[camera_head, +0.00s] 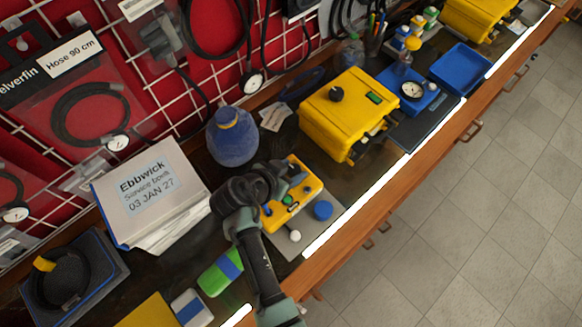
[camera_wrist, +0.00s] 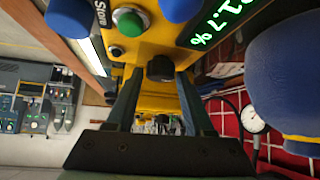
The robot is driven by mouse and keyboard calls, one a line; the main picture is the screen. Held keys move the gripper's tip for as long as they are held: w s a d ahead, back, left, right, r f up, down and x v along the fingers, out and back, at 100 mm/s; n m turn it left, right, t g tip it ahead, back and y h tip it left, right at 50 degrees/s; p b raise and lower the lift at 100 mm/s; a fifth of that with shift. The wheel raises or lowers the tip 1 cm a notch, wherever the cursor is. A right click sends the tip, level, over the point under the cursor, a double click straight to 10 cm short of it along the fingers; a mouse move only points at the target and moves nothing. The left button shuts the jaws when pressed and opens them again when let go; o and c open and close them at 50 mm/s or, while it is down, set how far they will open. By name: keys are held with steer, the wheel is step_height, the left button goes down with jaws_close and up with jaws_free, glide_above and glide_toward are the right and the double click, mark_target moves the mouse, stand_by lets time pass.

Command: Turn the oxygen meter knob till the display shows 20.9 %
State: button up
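The yellow oxygen meter (camera_head: 309,185) lies on a grey mat on the bench, partly hidden by my arm in the head view. My gripper (camera_head: 291,180) is over it. In the wrist view, the meter (camera_wrist: 196,12) has a black knob (camera_wrist: 160,68), a green button (camera_wrist: 128,20) and blue round parts. The green display (camera_wrist: 218,24) is cut off at the top edge; it reads "1.7 %" with part of a digit before it, probably 21.7 %. My gripper's fingers (camera_wrist: 160,76) stand on either side of the knob, with a narrow gap seeming to show at each side.
A blue-grey bottle (camera_head: 233,140) stands behind the meter. A yellow case (camera_head: 345,110) stands to the right. The bench's front edge (camera_head: 350,215) is close to the meter.

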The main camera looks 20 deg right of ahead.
jaws_close()
steer(key=shift+s+n, duration=0.1)
steer(key=shift+n, duration=0.2)
steer(key=n+t+y+p, duration=0.1)
steer(key=n+t+p, duration=0.1)
steer(key=shift+s+d+r+n+y, duration=0.15)
steer(key=shift+d+n+y, duration=0.05)
steer(key=shift+n+y, duration=0.2)
steer(key=n+y+p, duration=0.1)
steer(key=n, duration=0.1)
steer(key=n+t+y+p, duration=0.1)
steer(key=shift+d+n+t, duration=0.15)
steer(key=shift+n+t, duration=0.15)
steer(key=shift+n, duration=0.1)
steer(key=n+y, duration=0.2)
steer(key=n+y+b, duration=0.1)
steer(key=shift+d+f+n+t, duration=0.25)
steer(key=shift+f+n+t, duration=0.05)
steer(key=shift+t, duration=0.1)
steer(key=n+y+b, duration=0.2)
steer(key=b, duration=0.1)
steer(key=shift+d+n, duration=0.1)
steer(key=shift+n, duration=0.3)
steer(key=shift+n+g+y+b, duration=0.3)
steer(key=shift+n+y+b, duration=0.7)
steer(key=shift+n+b, duration=0.15)
steer(key=shift+s, duration=0.1)
